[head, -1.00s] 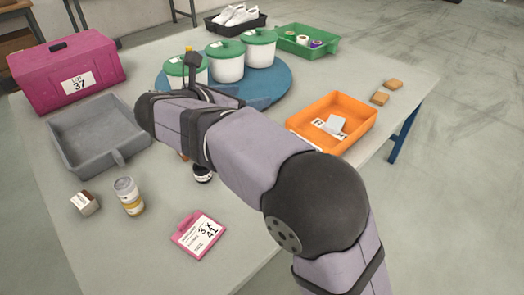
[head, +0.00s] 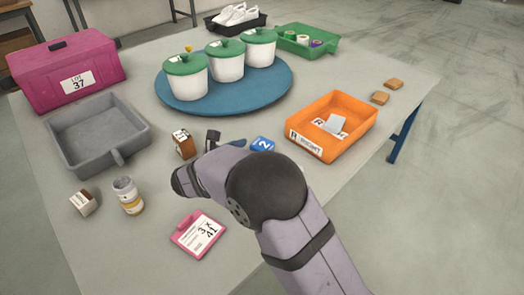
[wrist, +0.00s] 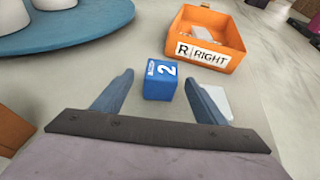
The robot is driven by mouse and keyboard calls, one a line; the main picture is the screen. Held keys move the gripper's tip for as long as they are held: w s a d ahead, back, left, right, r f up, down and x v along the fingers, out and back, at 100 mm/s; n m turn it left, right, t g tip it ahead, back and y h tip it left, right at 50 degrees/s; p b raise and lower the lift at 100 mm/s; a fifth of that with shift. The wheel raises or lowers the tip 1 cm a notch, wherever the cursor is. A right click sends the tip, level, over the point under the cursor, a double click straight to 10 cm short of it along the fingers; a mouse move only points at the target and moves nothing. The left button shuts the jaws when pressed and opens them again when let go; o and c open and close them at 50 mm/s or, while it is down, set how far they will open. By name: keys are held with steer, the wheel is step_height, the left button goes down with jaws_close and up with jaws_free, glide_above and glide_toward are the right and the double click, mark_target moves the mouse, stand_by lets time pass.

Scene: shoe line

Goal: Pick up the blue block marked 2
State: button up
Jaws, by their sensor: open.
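The blue block marked 2 (head: 262,145) lies on the table between the blue round turntable and the orange tray. In the wrist view the blue block (wrist: 161,80) is just beyond and between my two blue fingers, with its 2 facing up. My gripper (wrist: 160,95) is open and empty, and no finger appears to touch the block. In the head view my gripper (head: 225,141) is low over the table to the left of the block, partly hidden by my own arm.
The orange tray (head: 345,110) labelled RIGHT holds pale items, right of the block. The blue turntable (head: 205,106) carries lidded white pots. A brown block (head: 184,145) stands left of my gripper.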

mark_target(262, 143)
steer(key=shift+b+x, duration=0.75)
steer(key=shift+x, duration=1.85)
steer(key=shift+s+d, duration=0.15)
steer(key=shift+c, duration=0.3)
steer(key=c, duration=1.2)
steer(key=shift+o, duration=0.2)
steer(key=shift+r, duration=0.1)
step_height(262, 143, up, 10)
steer(key=p, duration=0.3)
